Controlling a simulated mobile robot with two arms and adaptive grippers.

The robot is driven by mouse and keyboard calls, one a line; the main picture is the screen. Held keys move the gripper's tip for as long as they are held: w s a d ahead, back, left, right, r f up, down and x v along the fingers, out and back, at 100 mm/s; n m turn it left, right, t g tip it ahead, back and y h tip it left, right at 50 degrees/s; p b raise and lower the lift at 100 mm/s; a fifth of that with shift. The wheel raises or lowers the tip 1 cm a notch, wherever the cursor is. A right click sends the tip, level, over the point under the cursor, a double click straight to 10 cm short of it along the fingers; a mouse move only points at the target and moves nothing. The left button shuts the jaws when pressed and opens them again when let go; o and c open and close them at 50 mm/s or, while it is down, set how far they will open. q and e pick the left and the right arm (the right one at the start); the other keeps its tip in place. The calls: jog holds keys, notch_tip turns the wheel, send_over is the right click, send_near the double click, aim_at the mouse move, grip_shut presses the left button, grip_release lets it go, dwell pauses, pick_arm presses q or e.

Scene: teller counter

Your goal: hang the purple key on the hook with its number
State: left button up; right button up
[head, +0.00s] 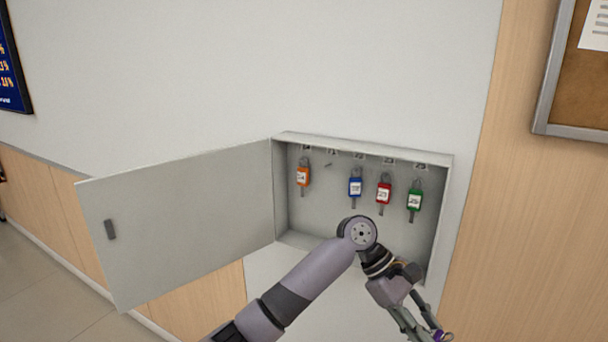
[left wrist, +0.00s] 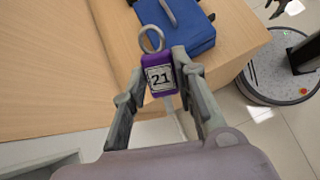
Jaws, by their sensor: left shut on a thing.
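My left gripper (head: 428,330) is below the lower right part of the open key cabinet (head: 363,137) in the head view. It is shut on the purple key (head: 441,337), of which only a small bit shows there. In the left wrist view the purple key (left wrist: 160,77) sits between the fingertips of my left gripper (left wrist: 159,73), its tag reading 21 and its ring free at the top. In the cabinet, the second hook from the left (head: 328,165) is bare. The number labels above the hooks are too small to read.
Orange (head: 303,176), blue (head: 355,186), red (head: 384,192) and green (head: 414,199) keys hang in the cabinet. Its door (head: 180,222) stands open to the left. A blue bag (left wrist: 185,35) lies on a wooden surface (left wrist: 50,60). A corkboard (head: 575,85) hangs at right.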

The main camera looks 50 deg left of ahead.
pick_arm(q)
jog(key=w+a+r+n+t+y+p, duration=0.2)
jog(key=w+a+r+n+t+p, duration=0.2)
jog(key=a+r+n+t, duration=0.8)
jog(key=n+t+y+p, duration=0.3)
jog(key=n+t+y, duration=0.1)
jog(key=y, duration=0.4)
send_near(329, 176)
jog(key=shift+w+b, duration=2.05)
jog(key=shift+w, duration=0.45)
jog(key=shift+w+a+r, duration=0.1)
jog(key=shift+w, duration=0.1)
jog(key=shift+w+a+p, duration=0.1)
jog(key=shift+w+p, duration=0.25)
jog(key=shift+p, duration=0.1)
jog(key=shift+f, duration=0.2)
pick_arm(e)
jog(key=r, duration=0.3)
jog(key=d+r, duration=0.1)
jog(key=r, duration=0.1)
jog(key=shift+s+r, duration=0.1)
jog(key=shift+s, duration=0.3)
